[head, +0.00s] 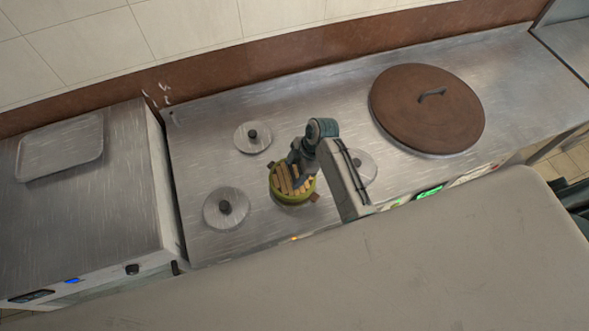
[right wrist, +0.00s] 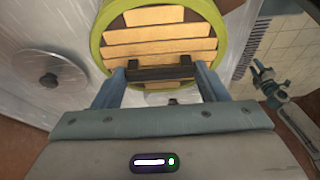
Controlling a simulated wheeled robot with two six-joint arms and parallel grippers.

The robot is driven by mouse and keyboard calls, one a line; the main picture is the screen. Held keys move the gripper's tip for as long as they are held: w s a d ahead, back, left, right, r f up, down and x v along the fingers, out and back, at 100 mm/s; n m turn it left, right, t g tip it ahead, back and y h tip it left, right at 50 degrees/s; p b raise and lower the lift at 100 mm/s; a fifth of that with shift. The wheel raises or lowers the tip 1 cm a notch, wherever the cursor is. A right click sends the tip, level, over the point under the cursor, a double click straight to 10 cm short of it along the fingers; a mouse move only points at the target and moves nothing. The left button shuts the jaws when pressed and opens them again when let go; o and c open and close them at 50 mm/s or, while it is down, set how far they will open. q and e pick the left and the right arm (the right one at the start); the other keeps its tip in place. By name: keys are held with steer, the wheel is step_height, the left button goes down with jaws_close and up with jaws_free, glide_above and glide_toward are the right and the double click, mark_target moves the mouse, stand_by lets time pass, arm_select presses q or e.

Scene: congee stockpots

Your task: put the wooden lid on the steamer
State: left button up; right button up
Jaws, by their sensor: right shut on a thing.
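The wooden lid (head: 283,180) is round, with pale slats; in the right wrist view the lid (right wrist: 160,35) has a dark bar handle (right wrist: 160,73) across it. A green round rim (right wrist: 99,38) surrounds the slats. In the head view this green piece (head: 291,199), with brown tabs at its sides, looks like the steamer. Whether the lid rests on it or hovers just above cannot be told. My right gripper (right wrist: 160,76) is shut on the lid's handle; in the head view it (head: 297,172) covers part of the lid. My left gripper is out of view.
Small metal lids with black knobs (head: 252,137) (head: 226,207) lie on the steel counter; another (head: 361,167) is partly behind my arm. A large brown lid (head: 427,108) is at the right. A grey tray (head: 61,146) lies on the left unit. A brown backsplash (head: 230,65) runs behind.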

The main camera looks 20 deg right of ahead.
mark_target(293, 173)
steer(key=o, duration=0.7)
steer(key=shift+o, duration=0.2)
steer(key=shift+p+v, duration=0.4)
steer(key=shift+v, duration=1.1)
steer(key=v, duration=0.8)
